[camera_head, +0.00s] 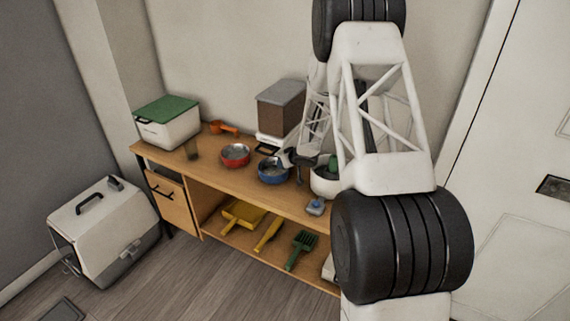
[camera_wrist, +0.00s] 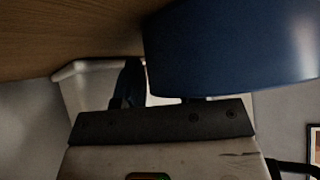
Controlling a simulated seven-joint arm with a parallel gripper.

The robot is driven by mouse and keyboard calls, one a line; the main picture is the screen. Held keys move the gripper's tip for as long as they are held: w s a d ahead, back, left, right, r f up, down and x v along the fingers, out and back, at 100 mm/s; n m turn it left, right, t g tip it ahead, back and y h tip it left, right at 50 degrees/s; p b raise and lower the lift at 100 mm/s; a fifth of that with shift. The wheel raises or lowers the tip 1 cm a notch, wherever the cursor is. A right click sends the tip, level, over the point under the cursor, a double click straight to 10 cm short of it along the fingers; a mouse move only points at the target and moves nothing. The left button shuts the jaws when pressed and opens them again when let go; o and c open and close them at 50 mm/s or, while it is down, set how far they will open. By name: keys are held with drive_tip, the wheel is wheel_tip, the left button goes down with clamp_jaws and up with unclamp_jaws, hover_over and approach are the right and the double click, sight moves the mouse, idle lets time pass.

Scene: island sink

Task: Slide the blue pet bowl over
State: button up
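The blue pet bowl (camera_head: 273,176) stands upright on the wooden bench top, right of the red bowl. It fills the upper right of the wrist view (camera_wrist: 235,55), very close to the camera. My gripper (camera_head: 289,160) is at the bowl's right rim, low over the bench. In the wrist view one dark finger (camera_wrist: 130,84) shows beside the bowl's wall; the other is mostly hidden behind the bowl. I cannot tell whether the fingers touch the bowl or how far apart they are.
The red bowl (camera_head: 235,155) is left of the blue one. A brown-and-grey feeder (camera_head: 280,108) stands behind. A white pot (camera_head: 325,183) is to the right. A green-lidded box (camera_head: 168,123) and an orange scoop (camera_head: 222,128) are farther left. The bench's front edge (camera_head: 250,200) is near.

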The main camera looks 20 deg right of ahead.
clamp_jaws()
drive_tip(key=shift+w+d, duration=0.1)
drive_tip(key=shift+w, duration=0.05)
drive_tip(key=shift+w+d, duration=1)
drive_tip(key=shift+w, duration=0.15)
drive_tip(key=shift+o, duration=1.1)
unclamp_jaws()
drive_tip(key=shift+s+r, duration=0.1)
